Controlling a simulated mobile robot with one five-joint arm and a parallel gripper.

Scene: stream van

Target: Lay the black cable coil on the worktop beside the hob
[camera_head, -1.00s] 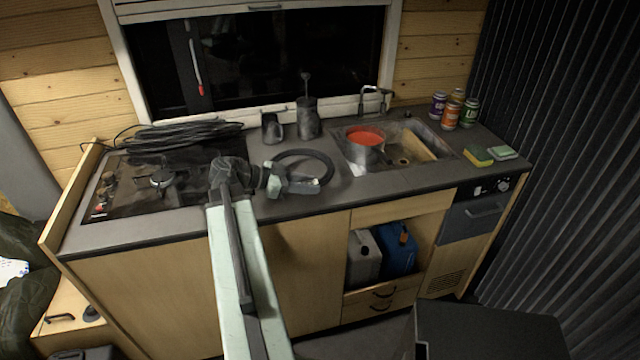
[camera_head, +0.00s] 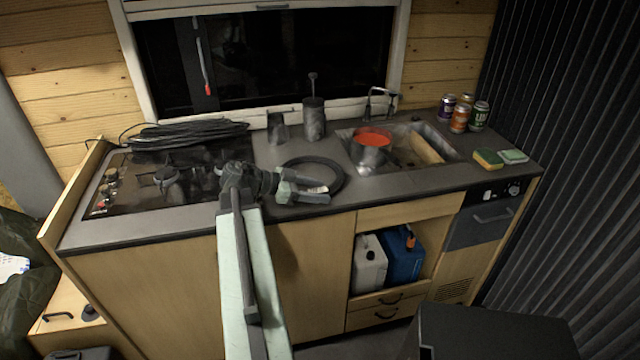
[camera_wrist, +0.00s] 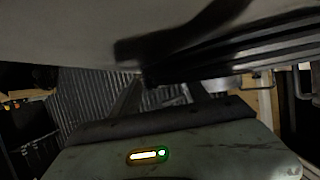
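The black cable coil (camera_head: 338,172), a ring, lies on the worktop (camera_head: 385,185) between the hob (camera_head: 130,197) and the sink, just right of the hob. My gripper (camera_head: 328,192) is at the coil's near side, low over the worktop. Its two fingers are spread apart, one over the ring's near part and one in front of it. A small pale patch shows between the fingers. Whether a finger touches the coil I cannot tell. The wrist view is dark and mostly filled by close surfaces; I cannot make out the coil there.
A heap of black cable (camera_head: 185,135) lies along the back of the hob. A grey mug (camera_head: 277,127) and a dark canister (camera_head: 314,120) stand behind the coil. The sink (camera_head: 440,142) with a red-filled pot (camera_head: 370,150) is to the right. Several cans and sponges stand farther right.

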